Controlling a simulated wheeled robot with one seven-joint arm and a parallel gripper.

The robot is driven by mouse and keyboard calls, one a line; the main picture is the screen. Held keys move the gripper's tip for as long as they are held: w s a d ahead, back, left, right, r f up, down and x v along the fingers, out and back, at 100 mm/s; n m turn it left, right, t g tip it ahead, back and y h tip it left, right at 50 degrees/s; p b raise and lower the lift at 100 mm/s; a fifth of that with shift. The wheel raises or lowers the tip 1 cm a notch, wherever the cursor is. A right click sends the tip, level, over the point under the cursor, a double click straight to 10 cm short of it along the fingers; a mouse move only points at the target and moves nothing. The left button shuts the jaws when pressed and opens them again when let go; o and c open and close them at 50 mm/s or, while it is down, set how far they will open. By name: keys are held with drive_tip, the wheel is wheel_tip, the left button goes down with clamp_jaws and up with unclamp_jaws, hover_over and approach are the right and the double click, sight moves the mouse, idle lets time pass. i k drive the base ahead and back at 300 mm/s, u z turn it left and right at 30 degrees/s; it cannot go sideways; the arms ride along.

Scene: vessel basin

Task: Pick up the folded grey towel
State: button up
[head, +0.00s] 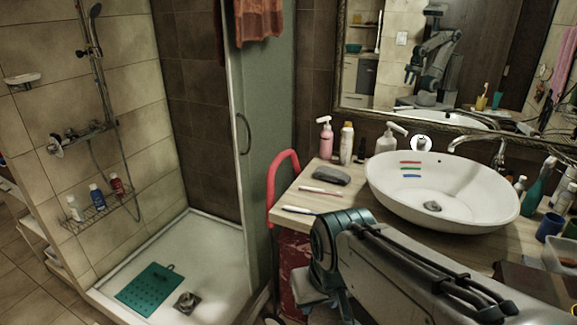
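A small dark grey folded cloth, which looks like the folded grey towel (331,174), lies flat on the wooden counter (283,207), left of the white basin (388,193). Nothing covers it. My arm reaches in from the lower right, and its teal joint is in front of the counter, below and apart from the towel. The arm bends downward there. My gripper's fingers do not show clearly, and the mirror reflection of my arm is too small to tell their state.
Two toothbrushes, one pinkish (321,191) and one white (299,210), lie in front of the towel. A pink pump bottle (326,139) and a cream bottle (346,144) stand behind it. A red rail (271,187) curves up at the counter's left end.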

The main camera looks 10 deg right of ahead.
sight(326, 173)
drive_tip(key=u, duration=0.05)
drive_tip(key=i, duration=0.65)
drive_tip(key=z, duration=0.75)
drive_tip(key=i, duration=0.5)
drive_tip(key=z, duration=0.55)
